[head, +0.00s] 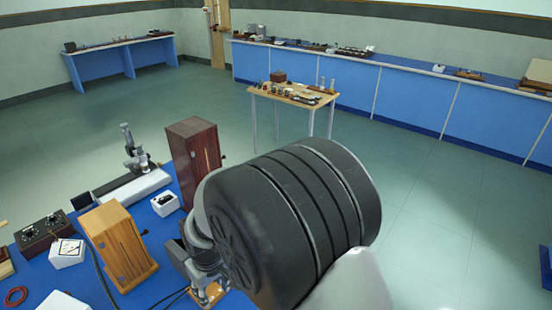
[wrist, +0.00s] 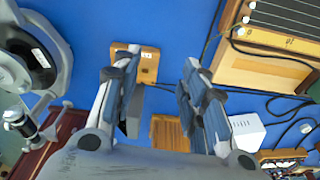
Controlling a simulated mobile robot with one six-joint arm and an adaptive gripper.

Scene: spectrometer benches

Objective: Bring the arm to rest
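My gripper (wrist: 158,64) is open in the wrist view, its two fingers spread well apart over the blue bench top (wrist: 185,28). Nothing is held between the fingertips. A small wooden block (wrist: 146,66) with dark holes lies below, partly behind the left finger. In the head view my arm's large dark joint (head: 290,220) fills the middle and hides part of the bench. My gripper (head: 205,268) shows only in part there, low over the bench near the small wooden block (head: 212,294).
Close by on the bench stand a dark wooden cabinet (head: 193,150), a light wooden box (head: 118,245), a white box (head: 165,204) and a microscope-like instrument (head: 135,155). Cables lie between them. A small table (head: 262,92) stands beyond; open floor (head: 430,215) is at right.

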